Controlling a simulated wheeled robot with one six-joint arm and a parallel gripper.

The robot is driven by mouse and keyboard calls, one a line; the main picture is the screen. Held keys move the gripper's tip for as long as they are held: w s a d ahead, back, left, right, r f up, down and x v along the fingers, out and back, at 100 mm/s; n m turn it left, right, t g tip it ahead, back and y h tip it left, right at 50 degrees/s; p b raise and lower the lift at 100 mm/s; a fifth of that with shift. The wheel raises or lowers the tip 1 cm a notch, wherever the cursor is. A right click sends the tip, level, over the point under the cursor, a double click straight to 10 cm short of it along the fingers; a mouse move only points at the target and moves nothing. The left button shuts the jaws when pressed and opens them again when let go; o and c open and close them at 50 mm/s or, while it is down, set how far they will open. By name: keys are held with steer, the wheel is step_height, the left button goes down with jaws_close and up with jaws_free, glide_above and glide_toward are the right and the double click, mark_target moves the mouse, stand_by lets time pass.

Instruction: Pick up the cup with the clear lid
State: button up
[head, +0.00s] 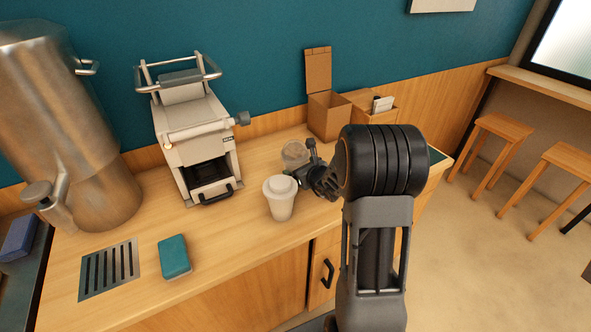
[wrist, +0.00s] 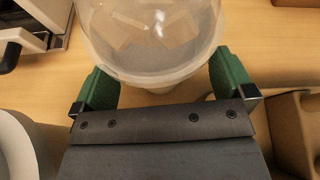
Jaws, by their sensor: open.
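The cup with the clear lid (head: 294,152) stands on the wooden counter behind the white cup in the head view, partly hidden by my gripper. In the wrist view, its clear domed lid (wrist: 150,28) fills the top middle, with pale pieces showing through it. My gripper (wrist: 164,84) is open, with one green finger pad on each side of the cup's near part. Small gaps seem to show between pads and cup. In the head view, my gripper (head: 305,168) reaches the cup from the right. The cup's lower body is mostly hidden.
A white cup with a white lid (head: 280,200) stands close by at the front; its edge shows in the wrist view (wrist: 14,150). An open cardboard box (head: 328,115) is behind. A white machine (head: 196,140) and a teal sponge (head: 174,257) are to the left.

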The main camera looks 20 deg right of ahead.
steer(key=shift+w+a+f, duration=0.1)
steer(key=shift+w+f, duration=0.1)
steer(key=shift+w, duration=0.25)
steer(key=shift+c, duration=0.3)
steer(key=c, duration=0.5)
steer(key=shift+r, duration=0.1)
